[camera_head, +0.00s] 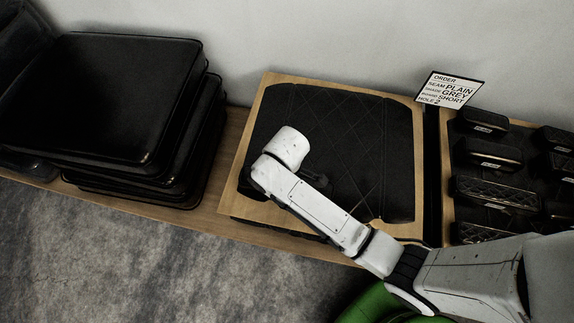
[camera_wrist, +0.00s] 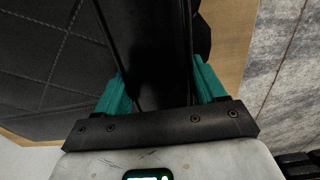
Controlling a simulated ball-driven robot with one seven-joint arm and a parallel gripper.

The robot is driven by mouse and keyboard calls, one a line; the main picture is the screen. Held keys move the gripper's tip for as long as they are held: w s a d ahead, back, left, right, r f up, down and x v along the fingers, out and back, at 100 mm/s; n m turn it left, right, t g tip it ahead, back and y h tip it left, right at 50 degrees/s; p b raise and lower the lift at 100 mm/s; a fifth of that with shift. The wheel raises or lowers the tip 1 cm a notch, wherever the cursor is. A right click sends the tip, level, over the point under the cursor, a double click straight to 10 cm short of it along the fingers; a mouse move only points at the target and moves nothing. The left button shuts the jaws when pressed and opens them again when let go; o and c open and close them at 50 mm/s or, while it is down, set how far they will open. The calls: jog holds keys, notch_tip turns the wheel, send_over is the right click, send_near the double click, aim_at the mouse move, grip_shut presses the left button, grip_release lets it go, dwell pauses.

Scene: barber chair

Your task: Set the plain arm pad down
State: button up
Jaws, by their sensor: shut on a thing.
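My gripper shows in the wrist view (camera_wrist: 163,88), its two teal fingers shut on a black arm pad (camera_wrist: 152,45) between them. The pad's visible face looks smooth; its far end runs out of the top of the picture. In the head view my white arm reaches over a black quilted cushion on a wooden board (camera_head: 245,180), and the fingers and held pad are hidden or too dark to make out there. The wrist view shows the quilted cushion (camera_wrist: 45,60) left of the pad and bare wood (camera_wrist: 228,40) to its right. Contact below the pad cannot be told.
On the right, a rack holds several dark arm pads, some plain (camera_head: 488,153), some quilted (camera_head: 495,190). Stacked black cushions (camera_head: 120,95) stand left. A wooden strip of bench (camera_head: 222,165) is bare between them and the board.

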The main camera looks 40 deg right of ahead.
jog(key=o, duration=1.4)
jog(key=shift+f, duration=0.1)
notch_tip(320, 180, up, 12)
jog(key=s+d+m, duration=0.1)
jog(key=s+d, duration=0.1)
jog(key=s+d+m, duration=0.1)
jog(key=s+d, duration=0.1)
jog(key=s+d+f+m, duration=0.1)
jog(key=s+d, duration=0.1)
jog(key=shift+s+f+h+p, duration=0.1)
jog(key=shift+h+p, duration=0.2)
jog(key=s+m, duration=0.1)
jog(key=s, duration=0.1)
jog(key=s+m, duration=0.2)
jog(key=s, duration=0.1)
jog(key=s+m+t, duration=0.1)
jog(key=s+m, duration=0.1)
jog(key=s, duration=0.1)
jog(key=shift+s+d+f, duration=0.15)
jog(key=shift+s+d, duration=0.1)
jog(key=shift+d, duration=0.1)
